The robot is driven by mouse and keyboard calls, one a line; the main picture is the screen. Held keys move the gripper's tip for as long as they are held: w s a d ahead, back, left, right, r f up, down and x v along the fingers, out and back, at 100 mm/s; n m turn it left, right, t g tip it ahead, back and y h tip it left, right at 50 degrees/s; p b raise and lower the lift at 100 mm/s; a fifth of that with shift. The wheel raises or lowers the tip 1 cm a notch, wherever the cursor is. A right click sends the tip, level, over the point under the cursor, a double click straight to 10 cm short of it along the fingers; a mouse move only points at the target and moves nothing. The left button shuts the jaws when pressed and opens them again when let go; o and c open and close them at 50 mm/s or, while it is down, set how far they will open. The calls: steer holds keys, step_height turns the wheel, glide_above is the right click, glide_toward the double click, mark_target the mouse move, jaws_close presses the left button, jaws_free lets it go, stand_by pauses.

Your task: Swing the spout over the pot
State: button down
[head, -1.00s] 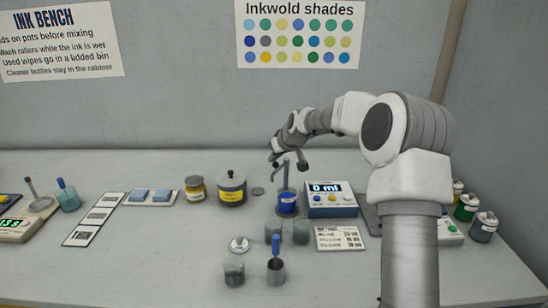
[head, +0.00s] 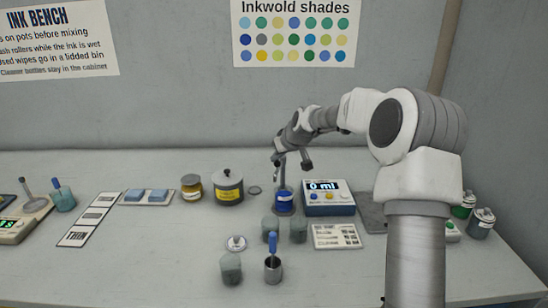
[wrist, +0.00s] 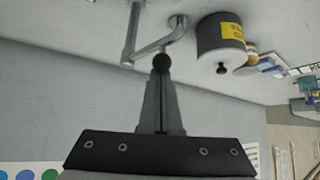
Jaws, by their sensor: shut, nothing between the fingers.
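The spout (wrist: 156,46) is a bent grey metal pipe in the wrist view, with a black ball knob (wrist: 161,63) at its lower side. My gripper (wrist: 161,78) is shut and empty, its tips right at the knob; whether they touch it I cannot tell. In the head view my gripper is above a blue pot (head: 285,203) with a pale label, in front of the dispenser's upright. The spout is small there and mixed with my gripper, so whether its mouth is over the pot I cannot tell.
The dispenser box (head: 329,200) reading 0 ml stands right of the blue pot. A lidded grey pot (head: 228,188) with a yellow label stands left, also in the wrist view (wrist: 221,38). Cloudy beakers (head: 299,230) stand in front.

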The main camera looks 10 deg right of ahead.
steer(key=shift+s+d, duration=0.35)
steer(key=shift+d, duration=0.45)
